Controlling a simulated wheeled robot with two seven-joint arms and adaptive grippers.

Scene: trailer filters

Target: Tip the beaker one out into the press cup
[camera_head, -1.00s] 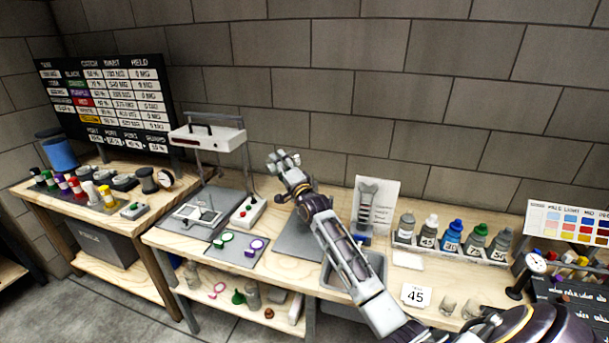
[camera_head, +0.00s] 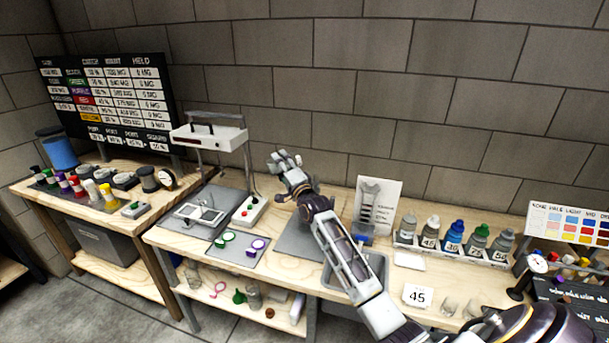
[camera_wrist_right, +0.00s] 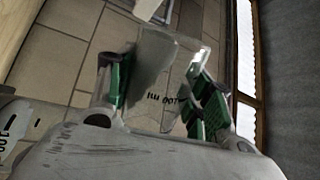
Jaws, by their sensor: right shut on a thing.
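My right gripper (camera_head: 285,160) is raised above the middle of the bench, in front of the back wall. In the right wrist view its green-padded fingers (camera_wrist_right: 160,98) are closed on a clear beaker (camera_wrist_right: 178,52) with dark markings, which I take to be beaker one. The beaker looks tilted; its contents cannot be made out. In the head view the beaker is too small to separate from the fingers. I cannot pick out the press cup for certain. A white press-like device (camera_head: 208,137) stands left of the gripper. My left gripper is out of view.
A grey mat (camera_head: 300,238) lies below my right arm, beside a grey bin (camera_head: 372,268). Several dropper bottles (camera_head: 453,236) stand in a rack at right. A control box (camera_head: 250,212) with a red button sits left.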

